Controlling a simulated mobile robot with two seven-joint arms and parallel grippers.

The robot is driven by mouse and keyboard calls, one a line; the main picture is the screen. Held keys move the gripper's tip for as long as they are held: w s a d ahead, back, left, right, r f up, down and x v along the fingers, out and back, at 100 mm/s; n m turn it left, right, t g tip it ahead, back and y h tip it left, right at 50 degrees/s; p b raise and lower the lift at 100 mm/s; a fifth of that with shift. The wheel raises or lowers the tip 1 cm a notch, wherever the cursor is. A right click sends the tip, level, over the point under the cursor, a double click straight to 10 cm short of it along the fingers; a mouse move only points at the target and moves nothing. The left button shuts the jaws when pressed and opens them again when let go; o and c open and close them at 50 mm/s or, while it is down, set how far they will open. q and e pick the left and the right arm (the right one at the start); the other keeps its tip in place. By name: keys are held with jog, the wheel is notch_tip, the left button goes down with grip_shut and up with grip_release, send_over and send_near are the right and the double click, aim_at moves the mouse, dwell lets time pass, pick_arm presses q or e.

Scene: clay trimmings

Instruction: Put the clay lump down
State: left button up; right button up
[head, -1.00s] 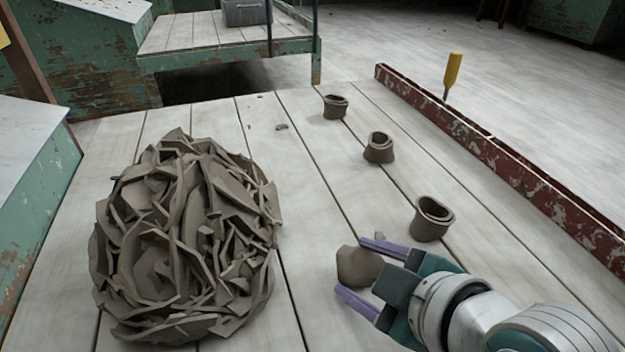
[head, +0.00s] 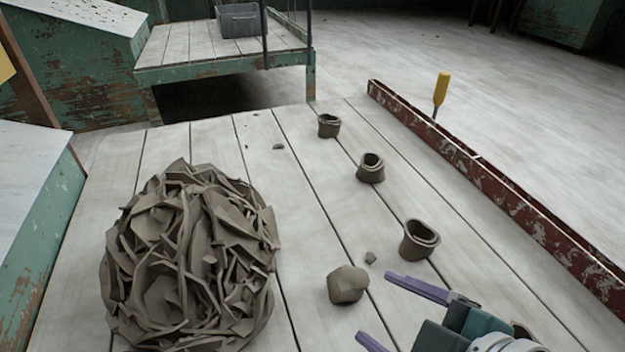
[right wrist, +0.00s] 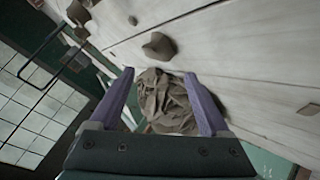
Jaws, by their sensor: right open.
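The clay lump (head: 347,285) is a small rounded brown-grey block. It rests on the pale plank table (head: 310,235), between the big heap of trimmings and the nearest clay pot. My right gripper (head: 374,306) is open, its purple fingers just right of the lump and apart from it. In the right wrist view the lump (right wrist: 159,46) lies beyond the open fingertips (right wrist: 158,74), with nothing held between them. My left gripper is not in view.
A large heap of clay trimmings (head: 190,265) covers the left of the table. Three small clay pots (head: 420,240) (head: 370,168) (head: 329,126) stand in a row at right. A red board (head: 490,185) edges the right side.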

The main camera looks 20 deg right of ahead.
pick_arm(q)
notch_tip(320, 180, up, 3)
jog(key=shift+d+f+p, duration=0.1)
jog(key=shift+p, duration=0.75)
pick_arm(e)
jog(key=s+d+r+m+g+h, duration=0.2)
jog(key=s+r+m+g, duration=0.4)
jog(key=s, duration=0.5)
notch_tip(320, 180, up, 4)
jog(key=d+m, duration=0.1)
jog(key=m, duration=0.1)
jog(key=shift+f+m+g, duration=0.15)
jog(key=shift+m+g, duration=0.15)
jog(key=shift+g, duration=0.1)
jog(key=shift+d, duration=0.1)
